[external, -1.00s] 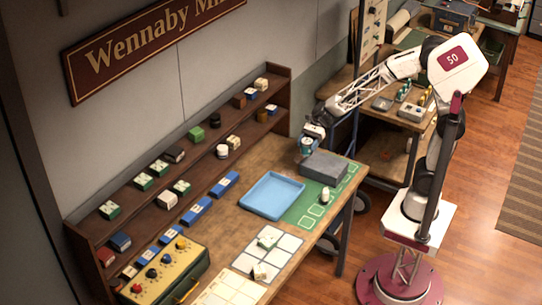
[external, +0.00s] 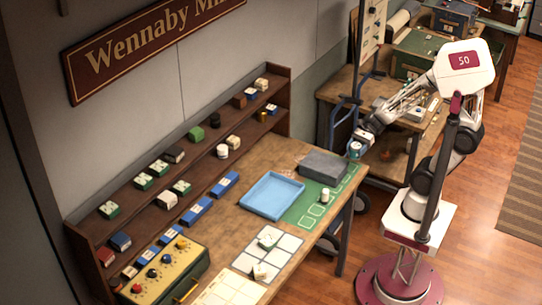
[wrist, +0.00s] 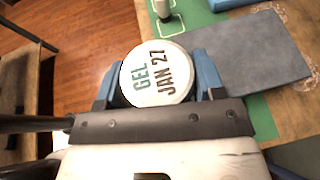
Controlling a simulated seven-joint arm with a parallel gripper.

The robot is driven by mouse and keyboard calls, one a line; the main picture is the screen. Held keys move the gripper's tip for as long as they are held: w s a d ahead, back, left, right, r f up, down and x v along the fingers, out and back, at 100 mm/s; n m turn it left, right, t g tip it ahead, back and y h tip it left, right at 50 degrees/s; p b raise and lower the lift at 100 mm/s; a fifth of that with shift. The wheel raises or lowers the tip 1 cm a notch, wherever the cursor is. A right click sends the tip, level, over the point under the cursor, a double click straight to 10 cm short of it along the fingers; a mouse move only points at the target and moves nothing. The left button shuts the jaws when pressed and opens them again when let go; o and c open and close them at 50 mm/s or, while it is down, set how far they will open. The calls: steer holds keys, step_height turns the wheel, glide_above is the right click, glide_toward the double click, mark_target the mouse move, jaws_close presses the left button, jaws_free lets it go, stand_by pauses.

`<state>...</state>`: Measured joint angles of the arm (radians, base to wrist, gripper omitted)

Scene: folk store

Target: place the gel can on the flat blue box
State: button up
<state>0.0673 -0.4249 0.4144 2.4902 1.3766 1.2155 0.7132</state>
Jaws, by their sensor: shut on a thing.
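The gel can (wrist: 157,74) has a round white lid reading "GEL JAN 27" and faces the wrist camera. My gripper (wrist: 158,82) is shut on it, with a blue finger on each side. In the external view the can (external: 354,150) hangs in my gripper (external: 357,147) near the right end of the workbench. The flat box (external: 325,166) looks blue-grey and lies on the bench, just left of the can in that view. In the wrist view the box (wrist: 255,48) is to the right of the can, its top bare. The can's lower body is hidden in the wrist view.
A light blue tray (external: 272,194) and a green mat (external: 312,212) lie beside the box. A small white-topped bottle (external: 325,195) stands on the mat. A shelf with several small boxes runs along the wall. A blue hand truck (external: 343,120) stands behind my gripper.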

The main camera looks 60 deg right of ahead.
steer(key=shift+s+d+f, duration=0.15)
steer(key=shift+s+d, duration=0.05)
steer(key=shift+s, duration=0.2)
steer(key=shift+s+d+f, duration=0.15)
steer(key=shift+s, duration=0.25)
glide_above(324, 163)
steer(key=shift+d+f, duration=0.15)
steer(key=shift+f, duration=0.6)
steer(key=shift+f, duration=1.75)
steer(key=shift+f, duration=0.15)
steer(key=o, duration=1)
